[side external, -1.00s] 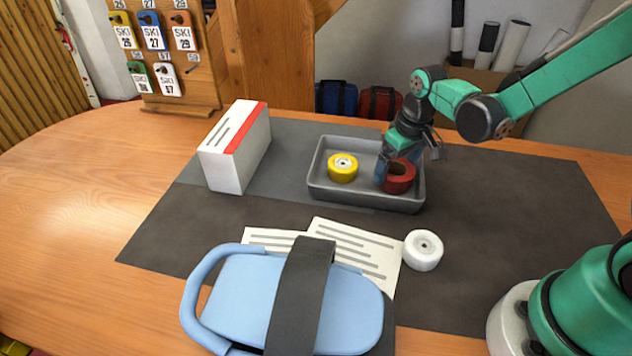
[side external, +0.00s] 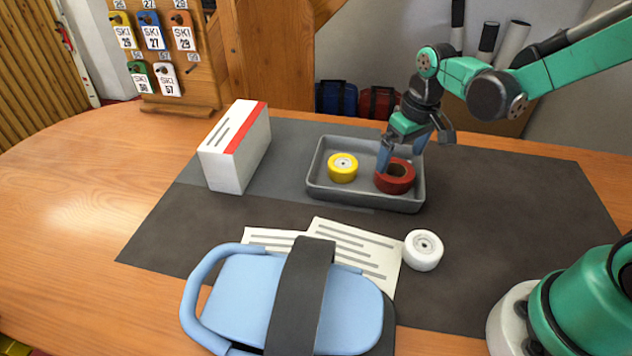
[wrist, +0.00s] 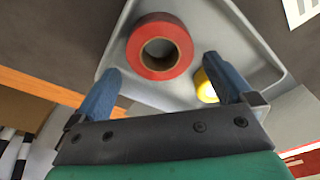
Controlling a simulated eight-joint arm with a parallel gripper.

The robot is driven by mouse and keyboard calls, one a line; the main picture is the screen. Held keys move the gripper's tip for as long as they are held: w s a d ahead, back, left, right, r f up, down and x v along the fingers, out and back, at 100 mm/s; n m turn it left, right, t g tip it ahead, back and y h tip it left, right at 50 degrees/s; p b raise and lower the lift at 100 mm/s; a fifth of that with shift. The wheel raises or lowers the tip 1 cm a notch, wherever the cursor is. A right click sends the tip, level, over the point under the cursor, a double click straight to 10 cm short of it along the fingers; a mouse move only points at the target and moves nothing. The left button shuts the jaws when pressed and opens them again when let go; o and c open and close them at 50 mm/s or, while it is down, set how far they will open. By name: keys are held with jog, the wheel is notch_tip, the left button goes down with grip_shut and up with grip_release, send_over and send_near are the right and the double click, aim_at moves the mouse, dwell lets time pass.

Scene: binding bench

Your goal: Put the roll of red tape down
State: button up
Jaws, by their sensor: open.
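The roll of red tape (side external: 396,177) lies flat in the right half of the grey tray (side external: 330,188). In the wrist view the red roll (wrist: 140,52) lies beyond my fingertips, and nothing sits between them. My gripper (side external: 402,158) is open and empty, just above and behind the red roll in the side view. A roll of yellow tape (side external: 342,168) lies in the left half of the tray. In the wrist view it is partly hidden behind my right finger (wrist: 205,88).
A white roll (side external: 423,250) stands on the dark mat (side external: 500,215) in front of the tray, beside printed sheets (side external: 350,245). A white box with a red stripe (side external: 236,148) stands left of the tray. A light blue padded case (side external: 250,300) with a dark strap lies in front.

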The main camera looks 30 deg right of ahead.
aim_at(402, 175)
notch_tip(402, 175, up, 9)
jog(key=s, duration=0.1)
jog(key=s+a+t, duration=0.4)
jog(key=s+t, duration=0.1)
jog(key=shift+s+f+t, duration=0.25)
jog(key=shift+t, duration=0.15)
